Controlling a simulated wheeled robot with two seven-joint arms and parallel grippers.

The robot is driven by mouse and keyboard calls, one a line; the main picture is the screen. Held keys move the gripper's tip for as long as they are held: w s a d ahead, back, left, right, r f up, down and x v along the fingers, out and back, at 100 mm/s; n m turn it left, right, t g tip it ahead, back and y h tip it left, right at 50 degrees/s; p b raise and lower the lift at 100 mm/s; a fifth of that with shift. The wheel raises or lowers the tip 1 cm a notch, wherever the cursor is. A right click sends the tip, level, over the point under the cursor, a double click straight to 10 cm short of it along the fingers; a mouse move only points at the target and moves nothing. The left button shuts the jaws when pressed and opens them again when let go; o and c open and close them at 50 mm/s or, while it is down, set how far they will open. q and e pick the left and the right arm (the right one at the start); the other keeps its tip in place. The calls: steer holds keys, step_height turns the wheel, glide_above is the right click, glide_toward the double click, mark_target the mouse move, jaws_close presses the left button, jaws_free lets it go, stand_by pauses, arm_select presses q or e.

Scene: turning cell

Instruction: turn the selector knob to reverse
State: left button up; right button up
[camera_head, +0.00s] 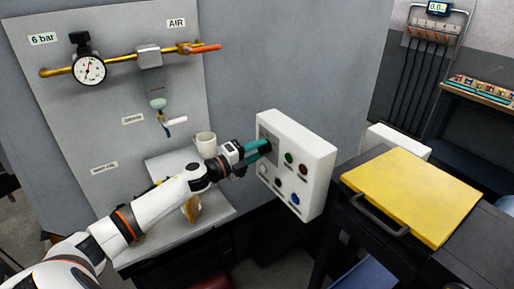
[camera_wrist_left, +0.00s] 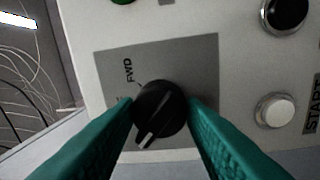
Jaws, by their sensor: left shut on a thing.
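The selector knob (camera_wrist_left: 158,112) is black and round with a white pointer mark. It sits on a grey plate (camera_wrist_left: 190,60) lettered FWD; other lettering is hidden or unreadable. In the wrist view the pointer is toward the lower left, away from FWD. My left gripper (camera_wrist_left: 161,108) has its teal fingers on both sides of the knob, shut on it. My right gripper is in neither view.
The box carries green, red, blue and other buttons, with a white button (camera_wrist_left: 275,110) near the START label. A yellow lid (camera_head: 412,195) on a dark bench is at the right. A gauge (camera_head: 89,69), a cup (camera_head: 205,144) and a shelf are at the left.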

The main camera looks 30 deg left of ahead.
arm_select(q)
steer(key=shift+n, duration=0.3)
steer(key=o, duration=1)
steer(key=shift+s, duration=0.1)
steer(key=shift+b+v, duration=2.2)
steer(key=shift+v, duration=3.75)
